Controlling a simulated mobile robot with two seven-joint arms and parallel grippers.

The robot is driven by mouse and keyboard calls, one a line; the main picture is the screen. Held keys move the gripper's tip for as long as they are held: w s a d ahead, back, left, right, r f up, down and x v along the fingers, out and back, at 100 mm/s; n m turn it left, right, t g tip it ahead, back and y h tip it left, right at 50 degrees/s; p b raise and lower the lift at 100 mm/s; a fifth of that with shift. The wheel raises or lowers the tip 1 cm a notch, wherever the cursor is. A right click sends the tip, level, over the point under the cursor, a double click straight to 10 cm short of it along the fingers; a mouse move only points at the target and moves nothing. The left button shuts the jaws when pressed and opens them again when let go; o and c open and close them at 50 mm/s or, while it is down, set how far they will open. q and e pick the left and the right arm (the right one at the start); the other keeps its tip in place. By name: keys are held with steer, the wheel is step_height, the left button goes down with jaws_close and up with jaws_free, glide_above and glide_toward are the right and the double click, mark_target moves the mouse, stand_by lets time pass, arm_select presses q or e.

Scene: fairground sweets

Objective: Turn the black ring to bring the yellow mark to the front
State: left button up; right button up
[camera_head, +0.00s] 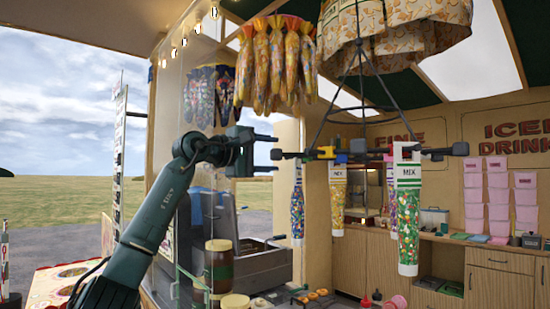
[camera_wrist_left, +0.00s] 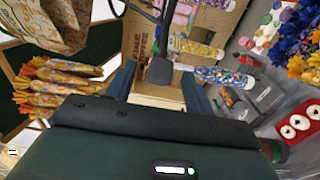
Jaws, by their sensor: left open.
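The black ring (camera_head: 370,154) hangs nearly edge-on on black rods below a patterned canopy. Black blocks sit along it, and one block (camera_head: 277,154) sticks out at its left end. A yellow piece (camera_head: 326,152) shows on the left part of the ring; I cannot tell if it is the mark. My left gripper (camera_head: 274,152) is open, its fingers pointing right at the left-end block. In the left wrist view, a black block (camera_wrist_left: 159,70) shows between the two blue-grey fingers, with no clear contact. My right gripper is not in view.
Printed sweet tubes hang from the ring, including a MIX tube (camera_head: 408,215). Wrapped cones (camera_head: 275,62) hang above my left gripper. A clear panel stands behind my left arm. A brown jar (camera_head: 219,268) stands below. A wooden counter (camera_head: 500,285) with pink tubs is at right.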

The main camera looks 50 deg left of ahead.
arm_select(q)
steer(key=s, duration=0.7)
steer(key=shift+s+a+b, duration=0.3)
steer(key=shift+b, duration=0.15)
stand_by(0.4)
